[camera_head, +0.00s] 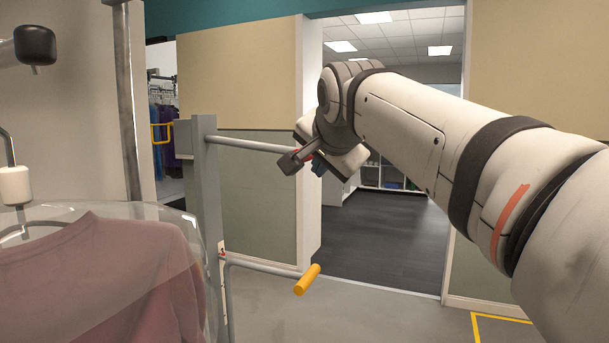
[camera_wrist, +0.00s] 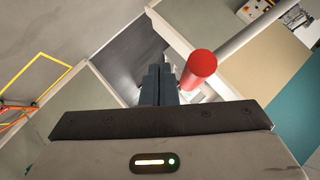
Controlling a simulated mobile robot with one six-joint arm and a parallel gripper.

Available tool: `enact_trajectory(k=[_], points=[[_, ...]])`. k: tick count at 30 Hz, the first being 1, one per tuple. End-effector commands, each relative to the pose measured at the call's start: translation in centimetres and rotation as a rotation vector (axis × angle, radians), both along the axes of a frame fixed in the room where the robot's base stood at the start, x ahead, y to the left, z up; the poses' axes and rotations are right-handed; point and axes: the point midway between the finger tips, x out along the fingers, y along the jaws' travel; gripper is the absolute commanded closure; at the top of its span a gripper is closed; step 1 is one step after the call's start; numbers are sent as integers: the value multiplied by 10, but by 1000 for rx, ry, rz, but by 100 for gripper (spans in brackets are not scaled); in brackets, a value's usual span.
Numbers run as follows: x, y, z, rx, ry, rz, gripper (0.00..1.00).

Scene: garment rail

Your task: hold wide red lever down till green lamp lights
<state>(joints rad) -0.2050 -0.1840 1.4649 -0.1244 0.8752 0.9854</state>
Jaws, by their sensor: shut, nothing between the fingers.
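The red lever shows in the wrist view as a thick red cylindrical grip (camera_wrist: 198,68) on a grey rod. In the head view its rod (camera_head: 250,144) runs from a grey post towards my gripper, and only a sliver of red shows. My gripper (camera_wrist: 160,85) is shut and empty, its fingertips just left of the red grip in the wrist view. In the head view my gripper (camera_head: 318,169) is beside the rod's end. I cannot tell whether it touches the grip. I see no lit green lamp apart from the light on my own gripper's body.
A lower rod with a yellow grip (camera_head: 307,280) extends from the same grey post (camera_head: 209,215). A garment under a clear cover (camera_head: 100,275) hangs at left. A small panel (camera_wrist: 254,9) shows at the wrist view's top. An open doorway (camera_head: 400,220) is behind my arm.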

Motion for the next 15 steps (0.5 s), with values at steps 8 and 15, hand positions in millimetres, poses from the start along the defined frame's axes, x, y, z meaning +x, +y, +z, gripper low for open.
enact_trajectory(k=[8,15], points=[[-45,-3,34,0,-6,-1,100],[-57,-4,42,0,-6,-3,100]])
